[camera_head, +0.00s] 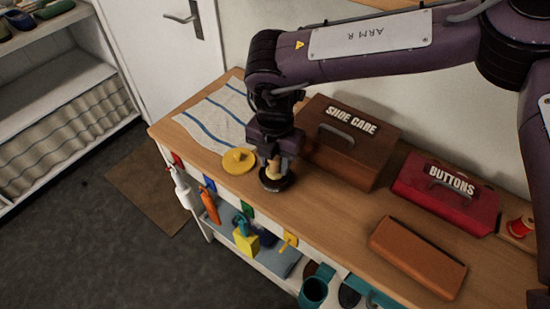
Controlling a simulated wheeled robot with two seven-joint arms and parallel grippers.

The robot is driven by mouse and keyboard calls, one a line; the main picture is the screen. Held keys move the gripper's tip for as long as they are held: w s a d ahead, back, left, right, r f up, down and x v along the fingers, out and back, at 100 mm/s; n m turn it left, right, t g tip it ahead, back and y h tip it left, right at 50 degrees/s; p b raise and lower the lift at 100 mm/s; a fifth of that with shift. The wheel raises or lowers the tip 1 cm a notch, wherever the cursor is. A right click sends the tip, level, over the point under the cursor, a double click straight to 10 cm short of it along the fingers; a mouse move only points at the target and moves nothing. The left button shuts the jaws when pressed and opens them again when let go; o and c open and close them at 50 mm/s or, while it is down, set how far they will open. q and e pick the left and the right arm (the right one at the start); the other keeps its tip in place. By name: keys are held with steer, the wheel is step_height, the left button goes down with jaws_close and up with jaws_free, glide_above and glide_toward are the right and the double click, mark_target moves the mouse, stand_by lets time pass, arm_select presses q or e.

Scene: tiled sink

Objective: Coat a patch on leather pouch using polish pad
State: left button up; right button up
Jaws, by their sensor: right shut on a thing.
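My right gripper (275,160) points down over the wooden table and is shut on a small pale-handled tool, which I take as the polish pad (272,170). A dark round disc (277,183) lies right under the handle; I cannot tell whether it is the pad's own base or a separate polish tin. A flat brown block-like piece, likely the leather pouch (417,257), lies at the front right of the table, well apart from the gripper. No coated patch can be made out on it. My left gripper is out of view.
A yellow round lid-like piece (239,161) lies left of the gripper. A brown SHOE CARE box (350,145) stands close behind right. A red BUTTONS box (447,193) and a red spool (520,227) stand right. A striped cloth (215,117) covers the left end. Bare wood lies between gripper and pouch.

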steer(key=shift+f+b, duration=0.3)
steer(key=shift+f, duration=0.25)
stand_by(1.8)
steer(key=shift+r+p, duration=2.65)
steer(key=shift+r, duration=0.95)
steer(key=shift+f, duration=0.1)
steer(key=shift+d+r+m, duration=0.2)
steer(key=shift+d+m, duration=0.15)
steer(key=shift+m, duration=0.15)
steer(key=s+d+r+m, duration=0.3)
steer(key=d+m, duration=0.6)
steer(key=m, duration=0.5)
steer(key=s+d+r+m, duration=0.4)
steer(key=d+m, duration=0.5)
steer(key=m, duration=0.6)
steer(key=shift+s+d+r+m, duration=0.15)
steer(key=shift+s+r+m, duration=0.15)
steer(key=shift+r, duration=0.3)
